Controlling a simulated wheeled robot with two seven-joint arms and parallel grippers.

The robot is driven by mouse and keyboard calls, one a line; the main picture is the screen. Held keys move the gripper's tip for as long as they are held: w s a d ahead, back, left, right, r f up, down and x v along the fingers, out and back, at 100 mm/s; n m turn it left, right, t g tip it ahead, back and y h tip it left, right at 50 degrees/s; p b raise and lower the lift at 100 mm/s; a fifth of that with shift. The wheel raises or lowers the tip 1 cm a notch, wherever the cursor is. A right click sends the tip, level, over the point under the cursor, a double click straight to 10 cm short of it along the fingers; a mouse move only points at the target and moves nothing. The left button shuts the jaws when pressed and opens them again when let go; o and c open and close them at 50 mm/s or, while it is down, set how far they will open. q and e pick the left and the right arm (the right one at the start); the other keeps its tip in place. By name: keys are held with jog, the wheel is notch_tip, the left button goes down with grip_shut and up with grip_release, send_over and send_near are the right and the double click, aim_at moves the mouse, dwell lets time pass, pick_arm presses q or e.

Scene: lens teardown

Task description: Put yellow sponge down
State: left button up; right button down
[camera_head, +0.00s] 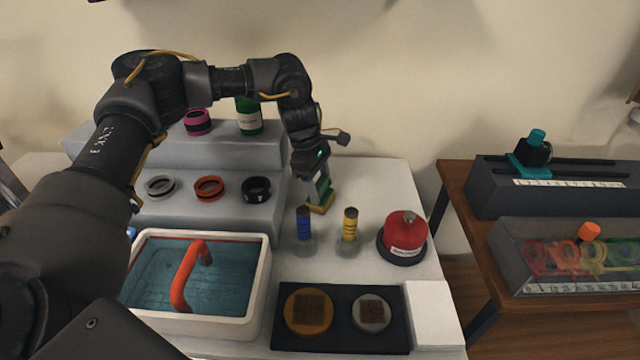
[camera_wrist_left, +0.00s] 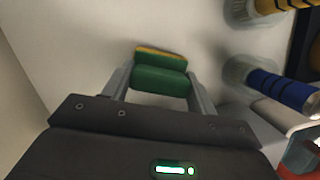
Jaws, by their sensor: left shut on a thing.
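The yellow sponge (camera_head: 320,204) is a small block with a yellow layer and a green layer. My left gripper (camera_head: 318,187) points down at the back of the white table and is shut on the sponge. In the left wrist view the sponge (camera_wrist_left: 160,72) sits between the two fingers (camera_wrist_left: 158,88), green side facing the camera and a yellow strip along its far edge. The sponge is at or just above the tabletop; I cannot tell whether it touches. My right gripper is not in view.
Blue-banded (camera_head: 304,226) and yellow-banded (camera_head: 350,226) tools stand in clear holders in front of the sponge. A red container (camera_head: 405,236) is to the right. A grey stepped rack (camera_head: 222,219) with several rings is left. A basin (camera_head: 258,290) and black tray (camera_head: 340,343) are nearer.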

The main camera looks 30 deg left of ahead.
pick_arm(q)
jog(key=shift+r, duration=0.1)
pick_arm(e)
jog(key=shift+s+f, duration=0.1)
pick_arm(q)
jog(key=o, duration=0.9)
jog(key=shift+c, duration=0.2)
jog(key=o, duration=0.4)
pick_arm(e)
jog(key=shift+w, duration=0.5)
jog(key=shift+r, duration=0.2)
pick_arm(q)
jog(key=shift+v, duration=6)
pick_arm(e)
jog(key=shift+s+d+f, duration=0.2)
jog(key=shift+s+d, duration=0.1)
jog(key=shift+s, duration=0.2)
